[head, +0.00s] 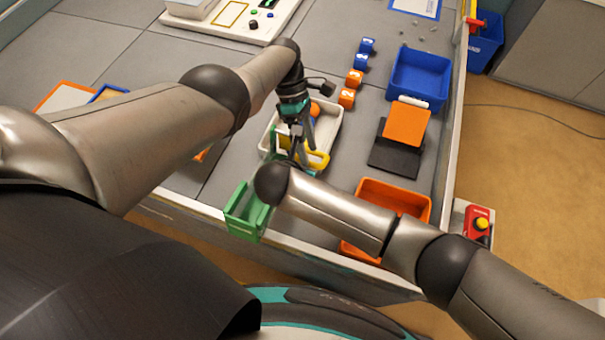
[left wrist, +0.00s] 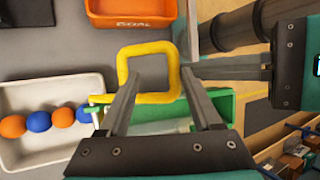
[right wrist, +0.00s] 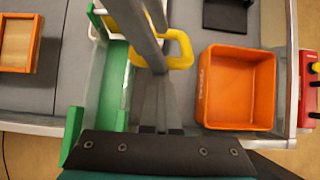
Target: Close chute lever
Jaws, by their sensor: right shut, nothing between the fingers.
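The yellow square loop handle (left wrist: 148,48) of the lever stands at the green chute (head: 245,222), which also shows in the right wrist view (right wrist: 113,85). My left gripper (left wrist: 160,78) is open. Its two fingertips lie apart at the near side of the loop, with nothing clearly gripped between them. My right gripper (right wrist: 160,75) is shut and empty. Its tips are close to the loop from the right; I cannot tell if they touch it. In the head view my right forearm hides the right gripper and part of the chute, and the left gripper partly covers the loop.
A white tray (left wrist: 58,88) with orange and blue balls lies beside the chute. An orange bin (right wrist: 238,88) stands to the right. The table's near edge runs under the chute.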

